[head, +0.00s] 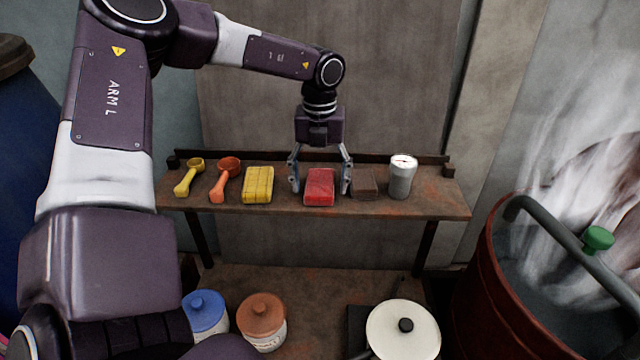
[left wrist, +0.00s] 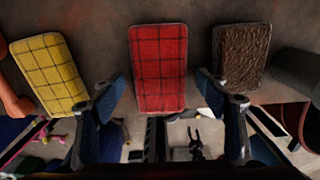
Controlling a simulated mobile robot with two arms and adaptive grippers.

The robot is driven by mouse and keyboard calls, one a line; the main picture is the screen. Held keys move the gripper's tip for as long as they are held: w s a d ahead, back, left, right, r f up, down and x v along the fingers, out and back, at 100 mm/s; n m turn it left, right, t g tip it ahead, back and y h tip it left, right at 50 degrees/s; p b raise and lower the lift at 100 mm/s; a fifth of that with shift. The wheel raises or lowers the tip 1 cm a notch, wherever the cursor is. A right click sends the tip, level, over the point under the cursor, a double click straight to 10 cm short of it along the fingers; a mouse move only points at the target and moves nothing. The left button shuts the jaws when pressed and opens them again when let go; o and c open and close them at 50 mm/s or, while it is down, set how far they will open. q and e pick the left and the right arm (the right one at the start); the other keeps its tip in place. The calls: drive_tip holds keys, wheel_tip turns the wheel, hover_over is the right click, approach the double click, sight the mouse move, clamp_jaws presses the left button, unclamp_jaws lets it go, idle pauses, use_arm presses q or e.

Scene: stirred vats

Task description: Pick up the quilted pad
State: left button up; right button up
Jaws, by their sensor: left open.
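A red pad (head: 319,188) with a stitched grid of dark lines lies on the narrow shelf (head: 430,203). A yellow pad (head: 258,185) with a similar grid lies to its left, and a plain brown, rough-looking pad (head: 363,184) to its right. My left gripper (head: 320,184) is open over the red pad, one finger on each side of it and nothing held. In the left wrist view the red pad (left wrist: 158,60) shows between the spread fingers (left wrist: 161,84), with gaps on both sides. Whether the fingertips reach down to the shelf is unclear. My right gripper is not in view.
On the shelf, a yellow scoop (head: 187,180) and an orange scoop (head: 222,184) lie left, and a white-topped grey canister (head: 402,178) stands right. Below are lidded jars (head: 261,316) and a white-lidded pot (head: 402,335). A red vat (head: 490,285) stands at right.

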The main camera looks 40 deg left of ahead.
use_arm(q)
drive_tip(key=c, duration=1.2)
drive_tip(key=shift+c, duration=0.2)
drive_tip(key=shift+r, duration=0.15)
drive_tip(key=shift+w+r, duration=0.1)
drive_tip(key=shift+r, duration=0.1)
wheel_tip(320, 180, up, 10)
drive_tip(key=b, duration=0.4)
wheel_tip(320, 180, up, 8)
hover_over(320, 183)
drive_tip(key=shift+d+r, duration=0.1)
drive_tip(key=shift+r, duration=0.6)
